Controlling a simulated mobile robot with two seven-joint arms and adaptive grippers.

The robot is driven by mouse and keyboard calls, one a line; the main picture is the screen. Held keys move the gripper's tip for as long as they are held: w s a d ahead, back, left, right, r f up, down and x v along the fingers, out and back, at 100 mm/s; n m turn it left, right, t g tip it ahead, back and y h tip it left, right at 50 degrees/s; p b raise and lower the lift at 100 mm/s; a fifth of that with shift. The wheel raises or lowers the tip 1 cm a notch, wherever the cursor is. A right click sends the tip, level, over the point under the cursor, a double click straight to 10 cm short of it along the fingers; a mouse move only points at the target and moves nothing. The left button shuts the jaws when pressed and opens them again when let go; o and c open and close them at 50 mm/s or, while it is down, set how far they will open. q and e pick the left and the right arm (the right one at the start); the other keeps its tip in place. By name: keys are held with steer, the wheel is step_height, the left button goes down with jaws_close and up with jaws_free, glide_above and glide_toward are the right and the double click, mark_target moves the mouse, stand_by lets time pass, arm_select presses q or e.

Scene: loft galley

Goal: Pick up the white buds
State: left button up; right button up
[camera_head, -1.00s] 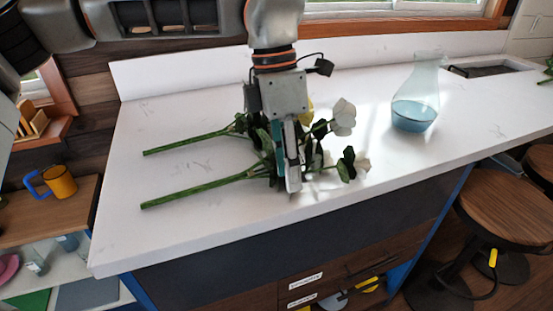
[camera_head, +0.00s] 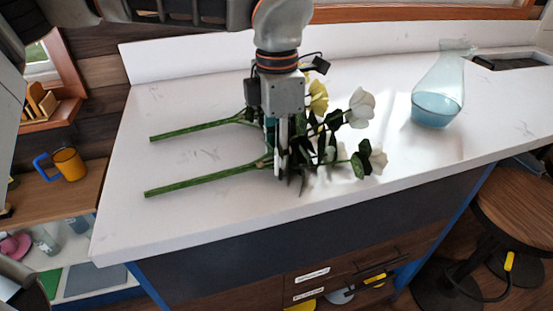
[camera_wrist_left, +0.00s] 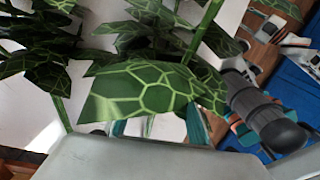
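Two green-stemmed flower sprays lie on the white counter, stems pointing left. White buds show at their right ends, an upper one (camera_head: 361,107) and a lower one (camera_head: 377,160). A yellow bloom (camera_head: 318,97) is beside the upper white one. My left gripper (camera_head: 283,172) points down at the leafy part of the nearer stem (camera_head: 205,182), left of the buds. In the left wrist view its fingers (camera_wrist_left: 158,127) stand apart, with a large leaf (camera_wrist_left: 150,90) covering part of the gap. Whether the stem lies between them is hidden. My right gripper is out of view.
A glass vase with blue liquid (camera_head: 437,100) stands to the right on the counter (camera_head: 200,235). An orange mug (camera_head: 68,163) sits on a lower shelf at left. A wooden stool (camera_head: 515,205) is at right. The counter's front left is clear.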

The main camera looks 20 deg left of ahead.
arm_select(q)
steer(key=shift+f, duration=0.2)
jaws_close()
steer(key=shift+r, duration=0.15)
